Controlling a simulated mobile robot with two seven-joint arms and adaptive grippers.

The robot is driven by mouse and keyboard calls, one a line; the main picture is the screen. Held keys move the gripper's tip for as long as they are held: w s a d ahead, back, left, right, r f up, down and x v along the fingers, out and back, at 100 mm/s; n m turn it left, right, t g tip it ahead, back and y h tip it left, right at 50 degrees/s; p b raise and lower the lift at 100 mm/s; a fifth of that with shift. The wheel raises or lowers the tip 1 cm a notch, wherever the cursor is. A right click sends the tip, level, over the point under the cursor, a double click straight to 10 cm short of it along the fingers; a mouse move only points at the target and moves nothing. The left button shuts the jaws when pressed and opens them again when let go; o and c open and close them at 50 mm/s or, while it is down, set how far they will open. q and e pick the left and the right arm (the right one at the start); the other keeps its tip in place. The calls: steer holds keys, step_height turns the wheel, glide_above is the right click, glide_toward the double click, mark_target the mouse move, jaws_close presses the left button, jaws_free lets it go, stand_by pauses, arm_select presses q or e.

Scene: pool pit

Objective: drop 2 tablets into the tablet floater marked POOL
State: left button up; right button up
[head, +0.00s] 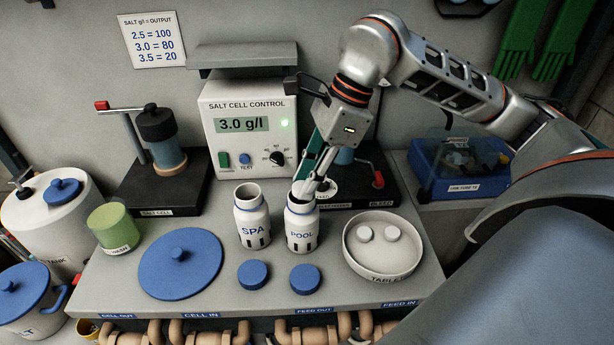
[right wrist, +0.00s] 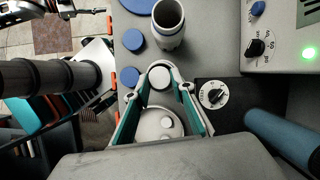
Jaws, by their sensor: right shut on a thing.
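The POOL floater (head: 301,232) is a white open bottle standing upright on the bench, right of the similar open SPA floater (head: 251,222). My right gripper (head: 309,188) points down at the POOL floater's mouth and partly hides it. In the right wrist view it (right wrist: 160,70) is shut on a white round tablet (right wrist: 160,78). I cannot tell how far the fingertips reach into the mouth. Two tablets (head: 364,233) (head: 392,232) lie in the round white tray (head: 374,274). What may be my left gripper (right wrist: 68,10) shows at the top left edge of the right wrist view, its jaws unclear.
Two blue caps (head: 253,274) (head: 305,279) lie in front of the floaters. A large blue lid (head: 180,262) and a green cup (head: 114,228) are at left. The salt cell control box (head: 247,130) stands behind. Pipes (head: 235,331) run along the front edge.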

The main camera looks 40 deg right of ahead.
stand_by(0.4)
steer(key=o, duration=1)
steer(key=shift+r+p, duration=0.65)
step_height(320, 180, up, 3)
steer(key=p, duration=0.2)
steer(key=shift+p, duration=0.3)
steer(key=shift+r+p, duration=0.35)
steer(key=shift+r, duration=0.55)
